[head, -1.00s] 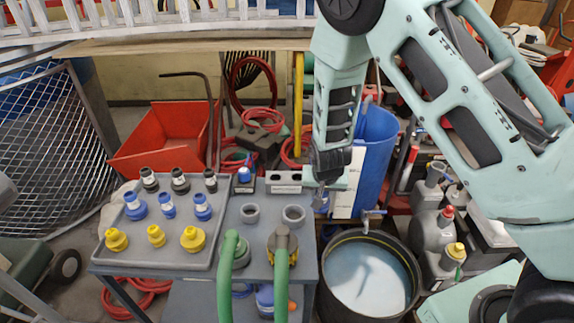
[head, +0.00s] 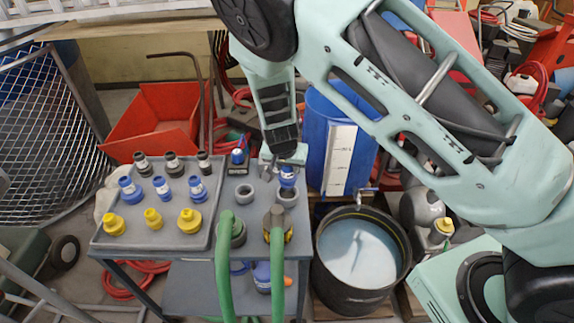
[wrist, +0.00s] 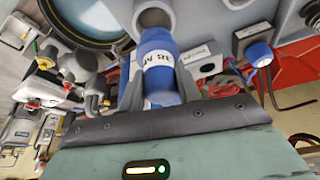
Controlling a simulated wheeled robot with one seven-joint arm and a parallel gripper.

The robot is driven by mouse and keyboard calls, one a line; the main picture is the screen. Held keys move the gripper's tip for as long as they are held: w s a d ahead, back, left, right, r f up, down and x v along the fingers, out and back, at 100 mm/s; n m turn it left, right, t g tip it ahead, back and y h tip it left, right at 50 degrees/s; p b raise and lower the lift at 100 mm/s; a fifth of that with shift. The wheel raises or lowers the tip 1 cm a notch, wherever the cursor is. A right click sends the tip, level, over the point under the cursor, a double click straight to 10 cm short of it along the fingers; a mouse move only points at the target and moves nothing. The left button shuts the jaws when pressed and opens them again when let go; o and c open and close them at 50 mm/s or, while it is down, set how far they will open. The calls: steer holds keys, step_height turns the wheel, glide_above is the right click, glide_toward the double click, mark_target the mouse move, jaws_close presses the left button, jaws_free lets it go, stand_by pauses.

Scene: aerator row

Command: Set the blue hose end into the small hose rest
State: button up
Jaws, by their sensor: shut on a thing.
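My gripper (head: 286,165) is shut on a blue hose end (head: 288,177) with a white label. In the wrist view the blue hose end (wrist: 158,62) lies between the two fingers, its far end toward a grey ring-shaped rest (wrist: 152,16). In the head view it is right above the right-hand grey rest (head: 287,197); I cannot tell whether it touches or has entered it. The left-hand grey rest (head: 244,194) looks slightly smaller and is empty.
Two green hoses (head: 224,265) rise in front of the rests. A grey tray (head: 140,240) with blue, yellow and black fittings lies to the left. A black block with a blue knob (head: 238,157) stands behind. A dark water tub (head: 322,280) is to the right.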

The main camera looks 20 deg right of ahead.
mark_target(286, 179)
steer(key=shift+f+b, duration=0.6)
steer(key=shift+f, duration=0.35)
steer(key=shift+f+b, duration=1.05)
steer(key=shift+f, duration=1.15)
stand_by(0.4)
steer(key=o, duration=1.2)
steer(key=shift+c, duration=0.2)
steer(key=v, duration=1.7)
steer(key=s+a+r+n+g+y, duration=0.1)
steer(key=s+r+n, duration=0.2)
steer(key=s, duration=0.6)
steer(key=s+r+n+g+y, duration=0.1)
steer(key=s+r+n, duration=0.2)
steer(key=s+n, duration=0.3)
steer(key=s+a+r+n+g+y, duration=0.1)
steer(key=s+r+n, duration=0.2)
steer(key=s, duration=0.9)
steer(key=shift+s+a+n+g, duration=0.3)
steer(key=shift+s+n+g, duration=0.1)
steer(key=shift+n, duration=0.7)
steer(key=shift+r, duration=0.1)
